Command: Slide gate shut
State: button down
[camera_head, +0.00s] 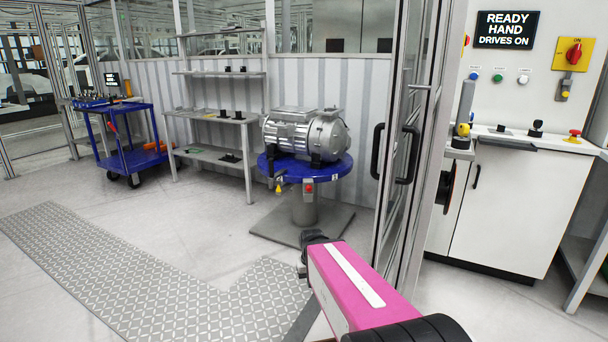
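The gate (392,200) is a tall, metal-framed clear panel right of centre, seen nearly edge-on. Two black upright bar handles, a left one (377,150) and a right one (409,155), show on its panels. The space to its left is open, with the drive unit (305,134) in plain view on a round blue stand. My pink arm reaches in from the bottom right. The dark end of my arm, where my gripper (314,239) seems to be, is low in front of the stand and left of the gate, apart from the handles. Its fingers cannot be made out.
A control cabinet (520,205) stands right of the gate, under a sign (506,29) reading "READY HAND DRIVES ON". A grey shelf rack (215,150) and a blue cart (125,160) stand at the back left. Patterned floor plates (130,265) lie at left; the floor there is clear.

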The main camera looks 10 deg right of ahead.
aim_at(412, 20)
jog(key=k+l+z, duration=0.25)
jog(key=l+z, duration=0.3)
jog(key=k+l+z, duration=0.25)
jog(key=l, duration=0.15)
jog(key=i+j, duration=0.05)
jog(key=i, duration=0.05)
